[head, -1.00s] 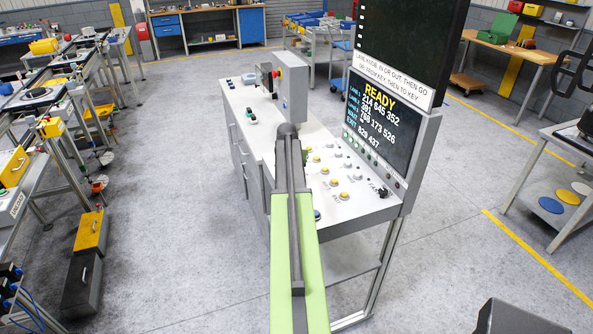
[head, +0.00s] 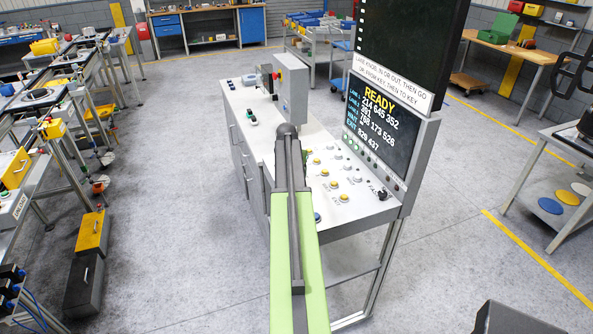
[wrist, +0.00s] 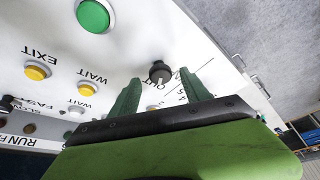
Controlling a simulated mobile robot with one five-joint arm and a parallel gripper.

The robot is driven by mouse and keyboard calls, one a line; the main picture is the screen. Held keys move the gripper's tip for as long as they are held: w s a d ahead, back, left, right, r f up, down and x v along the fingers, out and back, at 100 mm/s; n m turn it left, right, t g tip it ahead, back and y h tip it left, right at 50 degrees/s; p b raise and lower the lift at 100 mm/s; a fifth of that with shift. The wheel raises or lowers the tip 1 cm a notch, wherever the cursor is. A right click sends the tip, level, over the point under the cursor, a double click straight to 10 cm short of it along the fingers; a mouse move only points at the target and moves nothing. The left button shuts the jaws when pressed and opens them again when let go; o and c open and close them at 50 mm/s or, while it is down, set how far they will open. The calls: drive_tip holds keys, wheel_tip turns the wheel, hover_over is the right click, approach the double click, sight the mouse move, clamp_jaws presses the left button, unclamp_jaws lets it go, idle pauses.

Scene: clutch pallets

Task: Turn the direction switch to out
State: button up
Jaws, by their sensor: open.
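The direction switch (wrist: 160,73) is a small black knob on the white panel in the wrist view. The printed word OUT is beside it, partly covered by a finger. A pale pointer mark shows near the knob. My gripper (wrist: 161,82) is open, with one dark green finger on each side of the knob in the picture. I cannot tell whether the fingers touch it. Nothing is held. In the head view the switch is hidden behind my arm, and only a sliver of my gripper shows.
The console desk (head: 262,140) carries several yellow and white buttons. A green button (wrist: 94,16) and a yellow EXIT button (wrist: 36,71) are near the switch. A black speed knob (head: 383,195) sits at the desk's front right. The screen (head: 382,125) reads READY and stands along the right side.

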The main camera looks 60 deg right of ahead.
drive_tip(key=p+v, duration=1.3)
drive_tip(key=v, duration=0.2)
drive_tip(key=shift+a+r, duration=0.2)
drive_tip(key=shift+r, duration=0.05)
drive_tip(key=shift+s, duration=0.1)
